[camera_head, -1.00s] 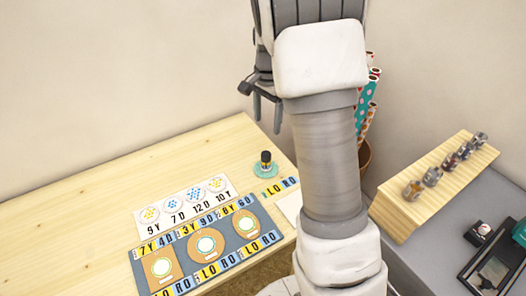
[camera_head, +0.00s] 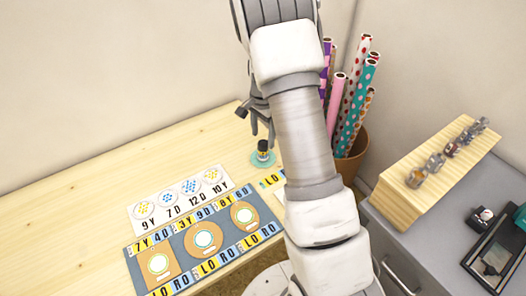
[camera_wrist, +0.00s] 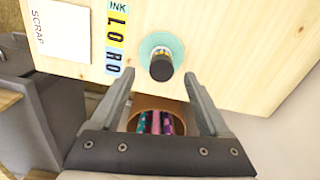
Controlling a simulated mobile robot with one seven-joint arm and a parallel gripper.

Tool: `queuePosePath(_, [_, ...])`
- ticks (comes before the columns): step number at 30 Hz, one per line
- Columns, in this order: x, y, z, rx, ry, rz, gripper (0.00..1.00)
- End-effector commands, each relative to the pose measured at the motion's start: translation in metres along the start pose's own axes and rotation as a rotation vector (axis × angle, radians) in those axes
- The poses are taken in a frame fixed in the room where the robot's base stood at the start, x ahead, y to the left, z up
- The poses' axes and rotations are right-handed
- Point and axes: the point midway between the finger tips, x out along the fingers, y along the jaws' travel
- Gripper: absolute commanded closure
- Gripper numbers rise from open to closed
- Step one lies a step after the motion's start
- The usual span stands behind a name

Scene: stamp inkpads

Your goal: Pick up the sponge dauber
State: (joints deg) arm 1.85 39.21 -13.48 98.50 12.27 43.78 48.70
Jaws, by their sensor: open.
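The sponge dauber (camera_head: 262,149) is a small dark upright cylinder with a light band, standing on a round teal mat (camera_head: 257,163) near the table's right end. In the wrist view the dauber (camera_wrist: 161,66) is seen from above on its teal mat (camera_wrist: 150,42), just beyond and between the fingertips. My gripper (camera_wrist: 160,85) is open and empty, with one finger to each side of the dauber's line. In the head view my gripper (camera_head: 262,122) is above the dauber, partly hidden by my arm.
A brown bin (camera_head: 354,158) of upright paper rolls stands off the table's right end. A printed board (camera_head: 205,238) and a white card (camera_head: 180,198) lie on the table. A wooden rack (camera_head: 436,170) with several small stamps is at the right. The table's left part is clear.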

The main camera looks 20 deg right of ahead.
Motion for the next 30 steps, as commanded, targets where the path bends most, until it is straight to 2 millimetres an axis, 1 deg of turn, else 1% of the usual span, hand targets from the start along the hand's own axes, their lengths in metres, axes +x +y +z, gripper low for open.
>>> queuePosePath(7, [0.015,-0.001,-0.001,-0.001,-0.001,0.000,0.21])
queuePosePath(12, [0.041,-0.002,-0.002,-0.001,-0.002,0.002,0.21])
queuePosePath(15, [0.054,-0.002,-0.002,0.000,-0.001,0.000,0.21])
queuePosePath(18, [0.057,-0.002,-0.002,0.000,-0.001,0.000,0.21])
queuePosePath(23, [0.057,-0.002,-0.002,-0.001,0.000,-0.001,0.21])
queuePosePath(24, [0.057,-0.002,-0.002,-0.001,0.000,-0.001,0.28])
queuePosePath(26, [0.057,-0.002,-0.002,-0.001,0.000,-0.001,0.39])
queuePosePath(30, [0.056,-0.002,-0.002,-0.001,0.000,-0.001,0.64])
